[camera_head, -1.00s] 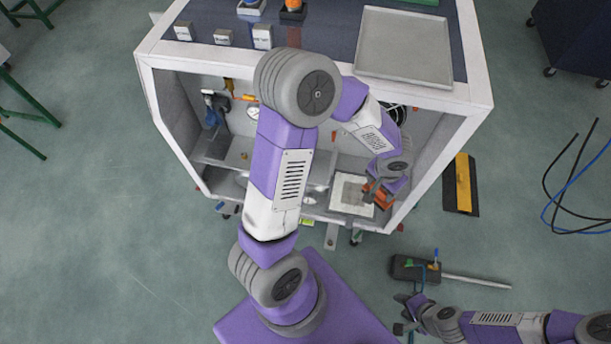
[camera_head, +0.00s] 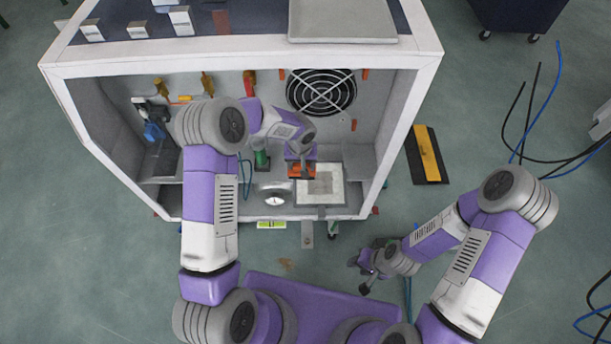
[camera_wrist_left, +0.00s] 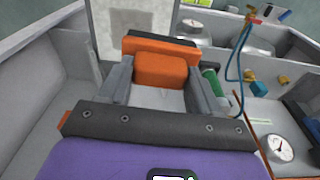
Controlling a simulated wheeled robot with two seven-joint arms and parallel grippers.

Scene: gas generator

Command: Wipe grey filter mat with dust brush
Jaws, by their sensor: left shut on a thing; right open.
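The grey filter mat (camera_head: 320,184) lies flat in a pale frame on the right of the cabinet floor; part of it also shows at the top of the left wrist view (camera_wrist_left: 122,22). My left gripper (camera_head: 301,160) is inside the cabinet, shut on the orange dust brush (camera_head: 301,171). In the left wrist view, the brush (camera_wrist_left: 160,68) sits between the two grey fingers. The brush is at the mat's left edge; I cannot tell whether it touches. My right gripper (camera_head: 366,268) is open and empty, outside in front of the cabinet.
The white cabinet (camera_head: 425,75) surrounds my left gripper with side walls and a top. A round gauge (camera_head: 274,199) and a green item (camera_head: 262,159) are left of the mat. A fan grille (camera_head: 321,92) is behind. A yellow-black ramp (camera_head: 427,155) lies on the floor right.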

